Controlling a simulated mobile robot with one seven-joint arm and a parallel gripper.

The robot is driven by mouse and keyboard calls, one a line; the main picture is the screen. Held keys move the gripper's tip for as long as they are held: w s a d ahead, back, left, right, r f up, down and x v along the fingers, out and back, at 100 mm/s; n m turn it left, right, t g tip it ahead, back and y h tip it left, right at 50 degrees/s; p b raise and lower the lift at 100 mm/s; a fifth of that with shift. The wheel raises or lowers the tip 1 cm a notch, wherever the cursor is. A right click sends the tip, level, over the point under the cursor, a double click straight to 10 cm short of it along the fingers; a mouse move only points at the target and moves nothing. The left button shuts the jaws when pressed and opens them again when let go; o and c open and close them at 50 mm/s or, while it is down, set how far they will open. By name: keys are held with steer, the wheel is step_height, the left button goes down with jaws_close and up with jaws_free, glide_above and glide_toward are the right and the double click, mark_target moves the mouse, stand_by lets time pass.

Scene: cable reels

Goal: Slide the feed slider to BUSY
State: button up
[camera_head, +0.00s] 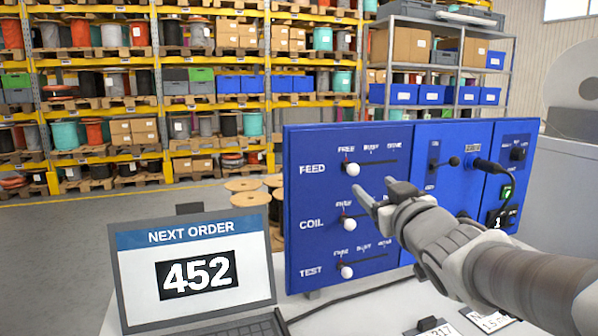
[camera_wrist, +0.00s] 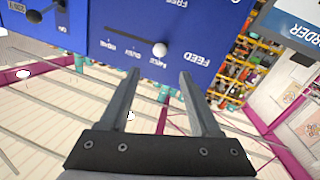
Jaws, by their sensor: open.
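The blue panel (camera_head: 300,262) has a FEED row at the top with a dark horizontal slot (camera_head: 378,162) marked FREE, BUSY and a third label at right. The white FEED slider knob (camera_head: 352,169) stands at the left end, under FREE. My gripper (camera_head: 375,182) is open and empty, in front of the panel just right of and slightly below this knob. In the wrist view the panel appears upside down. There the knob (camera_wrist: 159,49) lies just beyond the gap between my open fingers (camera_wrist: 160,76), apart from both.
The COIL knob (camera_head: 349,223) and TEST knob (camera_head: 346,271) sit below on the same panel, both at the left. A laptop (camera_head: 195,268) showing 452 stands at the left. A lever (camera_head: 453,161) and a plugged cable (camera_head: 490,166) are to the right.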

mark_target(355, 171)
steer(key=w, duration=0.3)
steer(key=w+a, duration=0.1)
steer(key=w, duration=0.7)
steer(key=shift+a+p, duration=0.15)
steer(key=shift+p, duration=0.2)
steer(key=shift+c, duration=0.3)
steer(key=shift+s, duration=0.1)
jaws_close()
stand_by(0.5)
